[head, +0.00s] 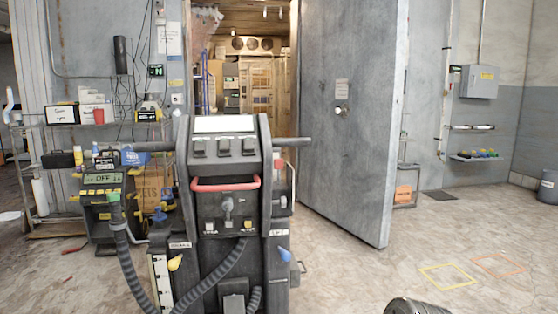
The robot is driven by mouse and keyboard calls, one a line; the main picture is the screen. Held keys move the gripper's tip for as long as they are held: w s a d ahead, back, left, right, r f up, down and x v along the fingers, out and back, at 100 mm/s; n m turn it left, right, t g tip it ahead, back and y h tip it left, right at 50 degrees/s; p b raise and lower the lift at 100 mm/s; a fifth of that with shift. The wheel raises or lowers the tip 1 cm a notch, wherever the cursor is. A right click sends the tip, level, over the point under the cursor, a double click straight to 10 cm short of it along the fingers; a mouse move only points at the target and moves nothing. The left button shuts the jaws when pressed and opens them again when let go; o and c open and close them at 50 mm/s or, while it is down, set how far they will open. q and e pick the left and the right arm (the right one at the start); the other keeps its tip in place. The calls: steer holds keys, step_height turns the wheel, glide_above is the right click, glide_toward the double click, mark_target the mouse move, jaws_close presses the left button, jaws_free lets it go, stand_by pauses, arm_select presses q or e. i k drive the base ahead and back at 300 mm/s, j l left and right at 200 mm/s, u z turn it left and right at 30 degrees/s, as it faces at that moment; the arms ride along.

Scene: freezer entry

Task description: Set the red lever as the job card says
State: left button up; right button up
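A grey machine (251,165) with two side handles stands upright in the centre. A red bar-shaped lever (225,183) runs across its front, below a row of dark switches. A blank-looking pale panel (223,124) is on its top. Neither of my grippers shows in the head view. A rounded grey metal part (415,307), possibly mine, is cut off at the bottom edge.
A yellow knob (175,262) and a blue knob (285,255) stick out low on the machine. A hose runs to a unit reading OFF (102,179) at left. The heavy door (352,150) stands open behind.

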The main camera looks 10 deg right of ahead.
mark_target(278, 163)
steer(key=z, duration=5.4)
steer(key=u, duration=5)
steer(key=i+l+z, duration=0.1)
steer(key=z, duration=0.25)
steer(key=i+z, duration=0.15)
steer(key=z, duration=0.2)
steer(key=i+l+z, duration=0.1)
steer(key=z, duration=0.25)
steer(key=i, duration=0.05)
